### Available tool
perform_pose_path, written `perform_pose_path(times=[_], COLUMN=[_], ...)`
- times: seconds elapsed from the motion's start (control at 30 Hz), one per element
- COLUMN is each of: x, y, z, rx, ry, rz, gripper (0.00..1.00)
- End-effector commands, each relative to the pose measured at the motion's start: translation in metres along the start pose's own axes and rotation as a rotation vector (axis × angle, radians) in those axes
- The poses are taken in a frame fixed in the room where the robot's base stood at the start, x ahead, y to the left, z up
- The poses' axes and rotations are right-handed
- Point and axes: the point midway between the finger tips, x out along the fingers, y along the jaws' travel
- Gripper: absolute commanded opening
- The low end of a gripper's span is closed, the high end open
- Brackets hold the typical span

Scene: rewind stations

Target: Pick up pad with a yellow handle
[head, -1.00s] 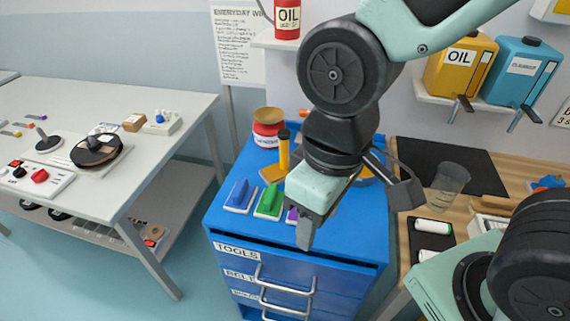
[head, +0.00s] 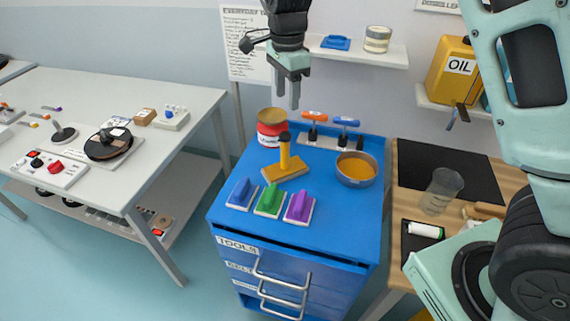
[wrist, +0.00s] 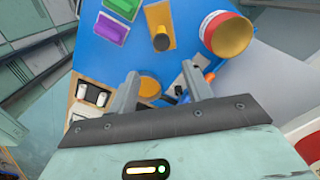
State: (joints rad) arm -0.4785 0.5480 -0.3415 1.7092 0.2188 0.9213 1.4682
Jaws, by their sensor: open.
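The yellow-handled pad (head: 287,171) lies on the blue cabinet top (head: 341,225). Its yellow handle stands upright with a black top, on a yellow-orange base. In the wrist view the pad (wrist: 158,17) is at the top middle, seen from above. My gripper (head: 287,92) is open and empty, high above the back of the cabinet, fingers pointing down. In the wrist view its fingers (wrist: 160,88) are apart with nothing between them, and the pad is beyond them.
Pads with blue (head: 241,194), green (head: 270,200) and purple (head: 299,207) handles lie in front. A red tin (head: 271,134) stands behind the yellow pad. A bowl (head: 357,169) is to its right, and a rack with orange and blue handles (head: 330,142) is behind. A shelf (head: 350,52) is above.

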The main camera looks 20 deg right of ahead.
Motion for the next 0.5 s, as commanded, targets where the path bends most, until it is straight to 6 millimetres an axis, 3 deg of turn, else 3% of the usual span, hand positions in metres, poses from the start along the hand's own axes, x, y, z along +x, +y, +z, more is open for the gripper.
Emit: perform_pose_path(times=[0.5], x=[0.098], y=[0.002], z=[0.001], rx=[-0.003], ry=[-0.001], rz=[0.005], gripper=[0.5])
